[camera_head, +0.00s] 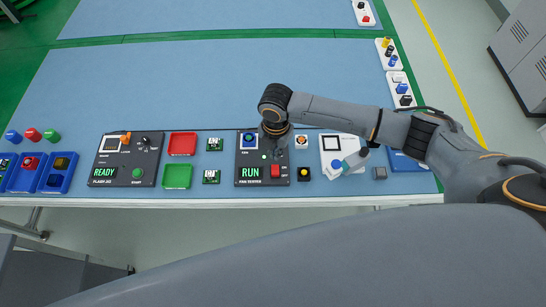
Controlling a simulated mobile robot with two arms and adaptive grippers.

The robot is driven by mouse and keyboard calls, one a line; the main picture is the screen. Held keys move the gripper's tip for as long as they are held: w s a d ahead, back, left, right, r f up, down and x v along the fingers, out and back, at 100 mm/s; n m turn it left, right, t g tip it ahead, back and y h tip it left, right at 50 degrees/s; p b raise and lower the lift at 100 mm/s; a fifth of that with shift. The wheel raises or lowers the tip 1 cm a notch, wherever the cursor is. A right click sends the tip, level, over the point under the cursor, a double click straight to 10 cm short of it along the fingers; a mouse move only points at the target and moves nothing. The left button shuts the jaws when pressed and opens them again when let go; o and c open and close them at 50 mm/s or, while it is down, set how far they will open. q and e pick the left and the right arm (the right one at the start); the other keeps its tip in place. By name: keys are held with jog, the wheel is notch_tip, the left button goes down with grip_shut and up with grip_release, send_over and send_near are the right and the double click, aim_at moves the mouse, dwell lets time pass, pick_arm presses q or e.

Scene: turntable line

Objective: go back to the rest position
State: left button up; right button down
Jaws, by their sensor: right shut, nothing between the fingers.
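My right arm reaches in from the right and bends down over the fan tester (248,180), a dark box with a green RUN display and a red switch (275,171). My right gripper (273,150) points down at the upper right part of the tester, above the red switch. It is small and dark here; its fingers are shut with nothing between them. I cannot tell whether the fingertips touch the tester. A blue square part with a round middle (249,139) sits at the tester's top left. My left gripper is not in view.
Left of the tester are two green boards (214,144), red (182,134) and green (177,186) trays, and the flash box (105,178) reading READY. The blue mat (200,80) behind is clear.

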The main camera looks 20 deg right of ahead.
jog(key=s+a+r+m+t+y, duration=0.2)
jog(key=s+a+r+m+y, duration=0.15)
jog(key=s+a+m, duration=0.5)
jog(key=s+d+r+m+t+h, duration=0.1)
jog(key=s+d+m+h, duration=0.1)
jog(key=s+d+m, duration=0.45)
jog(key=s+d+r+m+t+h, duration=0.15)
jog(key=s+d+m, duration=0.25)
jog(key=d+m, duration=0.55)
notch_tip(320, 180, down, 30)
jog(key=s+g+b, duration=0.2)
jog(key=b, duration=0.2)
jog(key=s+d+f+g+b, duration=0.1)
jog(key=s+d+f+b, duration=0.1)
jog(key=s+f, duration=1.4)
notch_tip(320, 180, down, 3)
jog(key=shift+s+d+f+b, duration=0.1)
jog(key=shift+s+d+b, duration=0.15)
jog(key=shift+d+b, duration=0.1)
